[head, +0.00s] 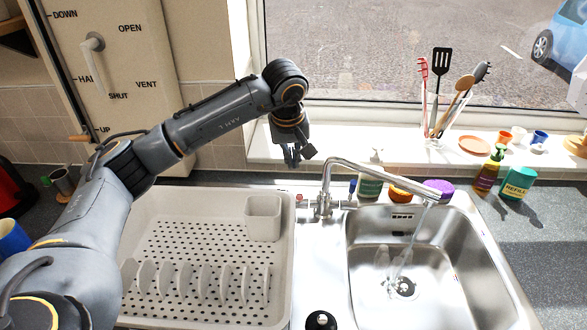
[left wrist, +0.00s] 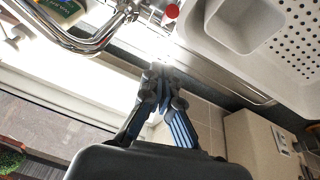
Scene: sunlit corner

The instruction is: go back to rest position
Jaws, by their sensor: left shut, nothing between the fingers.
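My left arm comes in from the left in the head view and reaches over the dish rack. My left gripper (head: 292,156) points down near the window sill, above the counter strip between the rack and the tap. It is shut and empty. In the left wrist view the closed fingers (left wrist: 158,82) show with nothing between them. My right gripper is not in view.
An empty white dish rack (head: 190,226) stands below my left arm. The tap (head: 325,185) is close to the right of my gripper, with water running into the steel sink (head: 355,262). A utensil jar (head: 437,128) and small pots stand along the sill.

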